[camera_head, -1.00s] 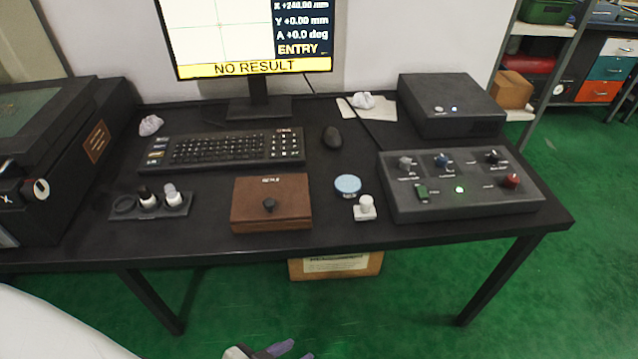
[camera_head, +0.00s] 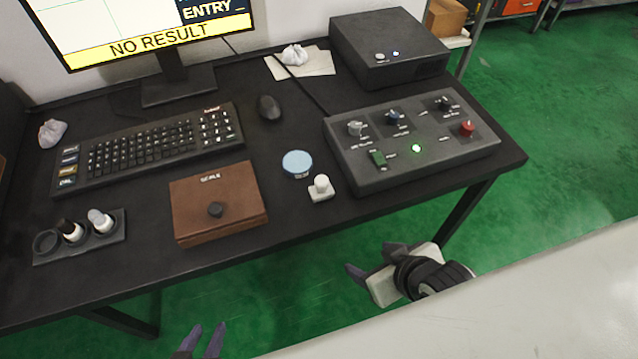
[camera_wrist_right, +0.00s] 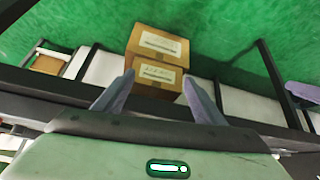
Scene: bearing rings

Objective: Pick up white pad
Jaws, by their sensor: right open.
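A small white pad with a round white knob (camera_head: 320,188) stands on the black table, between the blue-lidded round tin (camera_head: 297,164) and the grey control box. My right gripper (camera_head: 375,262) is in front of the table's front edge, below and to the right of the white pad, apart from it. Its fingers are spread and empty in the right wrist view (camera_wrist_right: 158,80); the white pad cannot be made out there. My left gripper (camera_head: 203,342) is at the bottom edge of the head view, its two fingers apart with nothing seen between them.
A brown box (camera_head: 217,203) lies left of the tin. The grey control box (camera_head: 410,140) stands to the right. Cardboard boxes (camera_wrist_right: 157,60) show beyond my right fingers.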

